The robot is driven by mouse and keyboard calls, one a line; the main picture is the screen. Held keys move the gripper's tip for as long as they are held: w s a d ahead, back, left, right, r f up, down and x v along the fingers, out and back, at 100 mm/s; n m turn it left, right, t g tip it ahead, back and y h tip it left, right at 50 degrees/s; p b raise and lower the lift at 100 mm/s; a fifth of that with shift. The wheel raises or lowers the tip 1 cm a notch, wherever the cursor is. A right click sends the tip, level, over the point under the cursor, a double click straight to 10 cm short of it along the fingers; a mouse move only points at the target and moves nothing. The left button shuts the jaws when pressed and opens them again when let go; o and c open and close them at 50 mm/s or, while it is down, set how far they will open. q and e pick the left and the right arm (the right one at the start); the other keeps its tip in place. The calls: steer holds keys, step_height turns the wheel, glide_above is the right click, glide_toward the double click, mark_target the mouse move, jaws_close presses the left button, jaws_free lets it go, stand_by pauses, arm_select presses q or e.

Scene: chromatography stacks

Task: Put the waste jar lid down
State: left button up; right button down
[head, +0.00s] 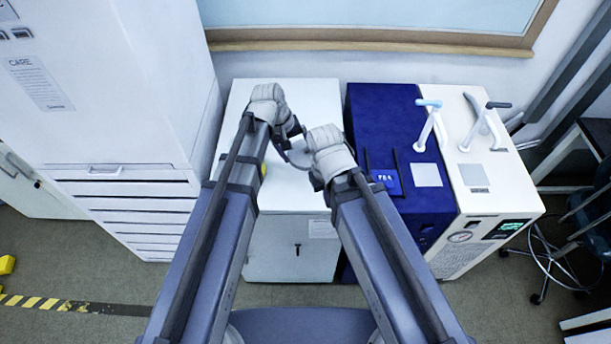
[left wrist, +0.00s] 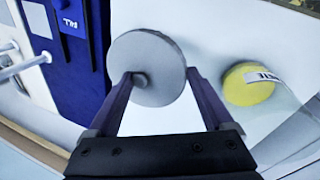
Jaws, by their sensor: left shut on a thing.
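The waste jar lid is a round grey disc with a small knob, seen in the left wrist view (left wrist: 160,62). My left gripper (left wrist: 160,78) is shut on it, with a finger at either side. In the head view the left gripper (head: 288,130) is over the white cabinet, and the lid (head: 298,158) shows partly between my two arms. A yellow round thing with a white label, likely the waste jar (left wrist: 248,84), is beside the lid; in the head view my left arm mostly hides it. My right gripper (head: 318,178) is close to the lid; its jaws are unclear.
The white cabinet top (head: 312,95) has bare room at the back. A blue unit (head: 380,115) with a label plate stands to its right, then a cream unit (head: 500,170) with a gauge and upright handles. A tall white cabinet (head: 110,80) stands at the left.

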arm_select(q)
steer(key=shift+a+f+b, duration=0.1)
steer(key=shift+f+b, duration=4.8)
steer(key=shift+f, duration=0.05)
steer(key=shift+s+f+b, duration=0.1)
steer(key=shift+f+b, duration=0.5)
steer(key=shift+b, duration=0.05)
steer(key=o, duration=1.1)
steer(key=shift+r+p, duration=0.45)
steer(key=shift+p, duration=0.1)
steer(key=p+v, duration=1.1)
steer(key=v, duration=0.1)
steer(key=shift+r+p, duration=0.15)
steer(key=shift+p, duration=0.2)
